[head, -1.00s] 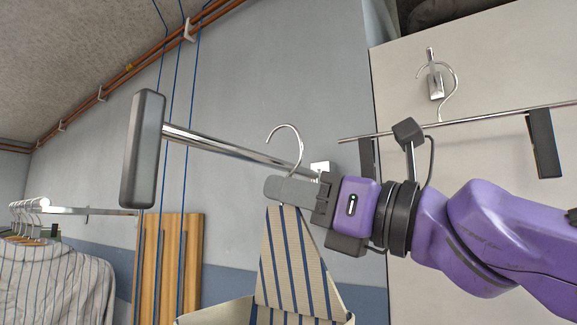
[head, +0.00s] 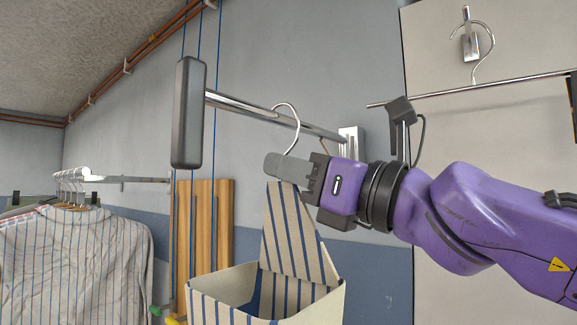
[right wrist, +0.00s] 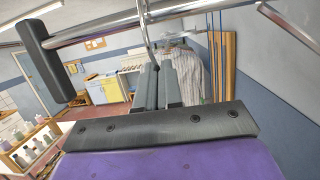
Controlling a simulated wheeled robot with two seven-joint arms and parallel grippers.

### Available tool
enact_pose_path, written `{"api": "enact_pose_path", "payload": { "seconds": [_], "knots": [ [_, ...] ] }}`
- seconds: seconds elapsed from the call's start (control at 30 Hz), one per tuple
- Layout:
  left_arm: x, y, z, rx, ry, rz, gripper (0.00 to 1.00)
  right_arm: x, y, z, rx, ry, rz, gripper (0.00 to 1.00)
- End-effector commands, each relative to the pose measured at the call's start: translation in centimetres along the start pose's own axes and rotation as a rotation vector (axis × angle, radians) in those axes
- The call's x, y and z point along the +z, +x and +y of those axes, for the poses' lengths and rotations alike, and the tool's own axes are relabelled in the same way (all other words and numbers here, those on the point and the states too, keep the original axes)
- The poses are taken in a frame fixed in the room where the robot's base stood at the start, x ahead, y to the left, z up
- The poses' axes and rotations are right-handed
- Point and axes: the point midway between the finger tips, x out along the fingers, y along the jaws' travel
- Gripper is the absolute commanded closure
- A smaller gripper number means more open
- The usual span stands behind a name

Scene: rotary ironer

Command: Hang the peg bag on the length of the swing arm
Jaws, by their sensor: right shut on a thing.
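The peg bag (head: 290,235), cream with blue stripes and an open top, hangs below my right gripper (head: 278,167) in the head view. My right gripper is shut on the bag's neck, just under its metal hook (head: 293,120). The swing arm (head: 255,110) is a chrome bar running from a wall bracket to a dark grey end block (head: 188,113). The hook's curve shows at the bar, over its line in the head view. In the right wrist view the hook's wire (right wrist: 143,20) crosses the bar (right wrist: 100,30); whether it bears on the bar I cannot tell. My left gripper is out of view.
Striped shirts (head: 75,260) hang from a rail at the left. Wooden boards (head: 205,235) stand against the wall behind the bag. A clip hanger (head: 475,85) hangs on the pale panel at the right. Blue cords run down behind the end block.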

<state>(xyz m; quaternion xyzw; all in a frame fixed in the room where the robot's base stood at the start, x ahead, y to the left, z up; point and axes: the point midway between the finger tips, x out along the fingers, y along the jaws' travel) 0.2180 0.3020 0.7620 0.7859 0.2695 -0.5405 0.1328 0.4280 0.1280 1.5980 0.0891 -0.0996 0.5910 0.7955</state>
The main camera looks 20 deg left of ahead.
Motion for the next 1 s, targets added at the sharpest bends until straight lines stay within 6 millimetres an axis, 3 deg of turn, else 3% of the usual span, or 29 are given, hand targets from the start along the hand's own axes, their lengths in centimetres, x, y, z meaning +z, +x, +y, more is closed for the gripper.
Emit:
{"api": "enact_pose_path", "payload": {
  "seconds": [0.57,0.7,1.0],
  "knots": [
    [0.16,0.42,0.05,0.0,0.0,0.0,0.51,-0.7,-0.26,-0.08,-0.001,0.0,-0.002,1.0],
    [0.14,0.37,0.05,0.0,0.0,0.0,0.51,-0.68,-0.25,-0.07,-0.001,0.0,-0.001,0.64],
    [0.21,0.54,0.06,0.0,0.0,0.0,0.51,-0.8,-0.52,-0.08,-0.001,0.0,0.0,0.64]
  ]
}}
